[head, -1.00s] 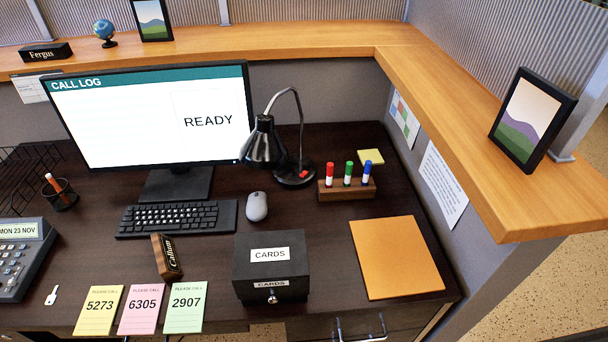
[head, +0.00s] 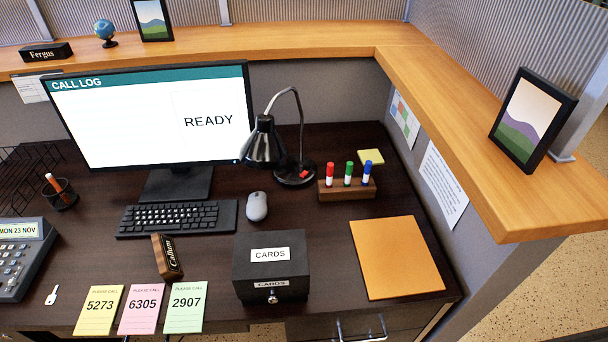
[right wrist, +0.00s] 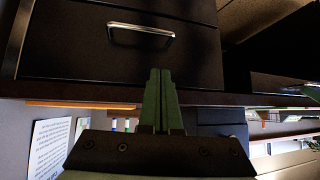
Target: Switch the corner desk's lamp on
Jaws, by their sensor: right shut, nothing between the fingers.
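The desk lamp (head: 264,145) is black with a curved neck and stands on the desk right of the monitor, its shade tilted down to the left. No glow from the shade is visible. My right gripper (right wrist: 161,72) shows in the right wrist view with its two fingers together and nothing between them. It is near a dark drawer front with a metal handle (right wrist: 141,33), and I cannot tell whether it touches it. Neither gripper shows in the head view.
A wooden marker stand (head: 346,190) stands right of the lamp base. The mouse (head: 257,206) and the black card box (head: 270,255) lie in front of it. The monitor (head: 150,115) is to its left. An orange folder (head: 396,257) lies at the right. A wooden ledge (head: 440,95) runs behind and right.

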